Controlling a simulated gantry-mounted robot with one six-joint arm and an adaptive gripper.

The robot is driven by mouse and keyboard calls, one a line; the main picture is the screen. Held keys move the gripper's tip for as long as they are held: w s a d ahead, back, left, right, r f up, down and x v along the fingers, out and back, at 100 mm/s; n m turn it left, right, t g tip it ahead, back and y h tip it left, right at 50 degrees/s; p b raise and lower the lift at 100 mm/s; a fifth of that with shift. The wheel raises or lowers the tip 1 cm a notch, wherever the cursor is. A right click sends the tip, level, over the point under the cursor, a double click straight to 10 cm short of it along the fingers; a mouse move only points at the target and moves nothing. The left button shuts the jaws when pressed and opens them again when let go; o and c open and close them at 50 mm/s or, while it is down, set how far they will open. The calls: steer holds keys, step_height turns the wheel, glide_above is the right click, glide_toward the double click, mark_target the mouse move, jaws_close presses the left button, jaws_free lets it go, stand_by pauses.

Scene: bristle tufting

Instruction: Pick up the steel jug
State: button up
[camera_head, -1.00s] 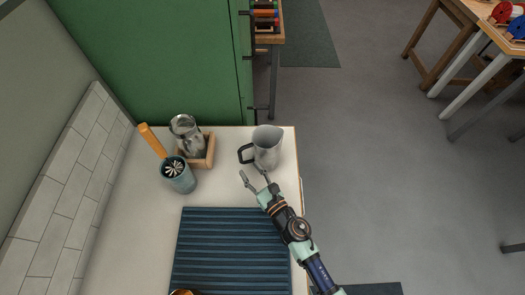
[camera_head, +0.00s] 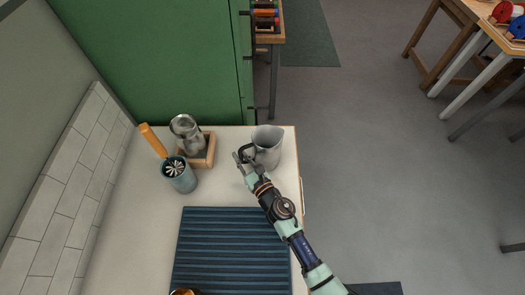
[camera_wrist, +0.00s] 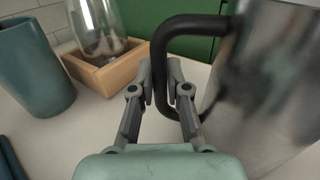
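The steel jug (camera_head: 268,146) stands upright near the back right corner of the white counter. Its black handle (camera_wrist: 166,62) faces left, toward my gripper. My gripper (camera_head: 240,158) is at the handle. In the wrist view my gripper (camera_wrist: 161,75) has its two fingers apart, and the lower part of the handle lies between or just beyond the fingertips. I cannot tell whether either finger touches it. The jug body (camera_wrist: 268,85) fills the right of the wrist view, close to the right finger.
A ribbed dark blue mat (camera_head: 232,250) lies in front. The counter's right edge is close to the jug.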

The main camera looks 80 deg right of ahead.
jaws_close()
steer(key=shift+r, duration=0.1)
step_height(320, 180, up, 28)
steer(key=p, duration=2.6)
steer(key=shift+p, duration=0.4)
